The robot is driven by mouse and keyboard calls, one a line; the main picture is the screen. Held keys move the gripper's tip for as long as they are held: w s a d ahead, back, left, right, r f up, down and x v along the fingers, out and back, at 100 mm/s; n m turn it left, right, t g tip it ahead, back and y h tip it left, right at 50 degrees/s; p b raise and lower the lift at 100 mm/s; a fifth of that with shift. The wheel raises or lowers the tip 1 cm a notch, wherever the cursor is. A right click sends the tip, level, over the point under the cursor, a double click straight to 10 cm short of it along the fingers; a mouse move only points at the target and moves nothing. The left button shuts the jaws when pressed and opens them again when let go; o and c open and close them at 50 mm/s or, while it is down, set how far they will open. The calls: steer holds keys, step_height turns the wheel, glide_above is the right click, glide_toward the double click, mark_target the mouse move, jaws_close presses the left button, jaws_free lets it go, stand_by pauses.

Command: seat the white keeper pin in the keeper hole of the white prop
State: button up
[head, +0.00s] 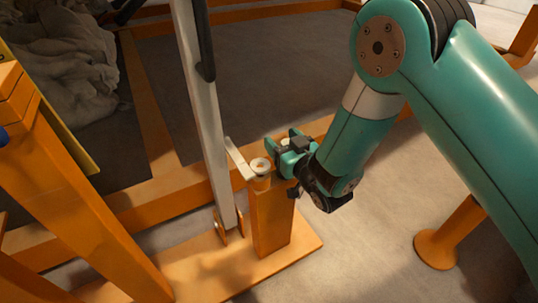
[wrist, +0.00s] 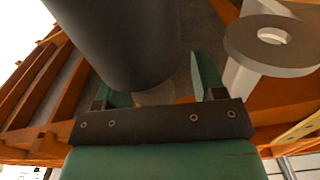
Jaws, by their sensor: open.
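The white prop (head: 205,120) is a tall pale bar leaning slightly, its foot in an orange bracket on the base plate. My gripper (head: 284,157) is open just right of the ring. In the wrist view a dark cylinder (wrist: 125,45) crosses in front of the fingers. A pale piece (wrist: 155,97) shows between them; I cannot tell whether it is the keeper pin.
A thin white bar (head: 238,158) stands beside the ring, on its left. A large orange beam (head: 70,190) slopes across the left, and orange frame rails run behind the post. Bare floor lies right of the post.

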steer(key=shift+w+d, duration=0.25)
steer(key=shift+w, duration=0.2)
steer(key=shift+d, duration=0.15)
steer(key=shift+s+a, duration=0.1)
steer(key=shift+a, duration=0.2)
steer(key=c, duration=0.3)
steer(key=shift+a, duration=0.1)
steer(key=c, duration=0.7)
steer(key=shift+r, duration=0.1)
